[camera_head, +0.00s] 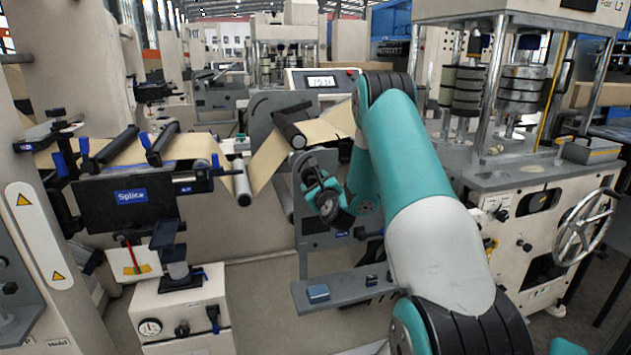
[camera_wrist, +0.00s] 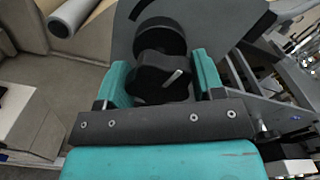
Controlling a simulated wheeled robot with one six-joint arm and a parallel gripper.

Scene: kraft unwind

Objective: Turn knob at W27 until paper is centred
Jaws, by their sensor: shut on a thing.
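In the wrist view a black lobed knob (camera_wrist: 160,78) sits between the two teal fingers of my gripper (camera_wrist: 160,82), which is shut on it. A round black disc (camera_wrist: 160,36) lies just behind the knob, on a grey plate. In the head view my gripper (camera_head: 322,190) is at the grey web-guide stand, and the arm hides part of it. The kraft paper (camera_head: 270,158) runs from the splice table on the left, under a roller, and up over a dark roller (camera_head: 290,130). A display (camera_head: 320,81) above shows digits too small to read surely.
The splice unit (camera_head: 130,196) stands at left, with a small cream cabinet (camera_head: 180,315) in front. A press with a handwheel (camera_head: 585,228) stands at right.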

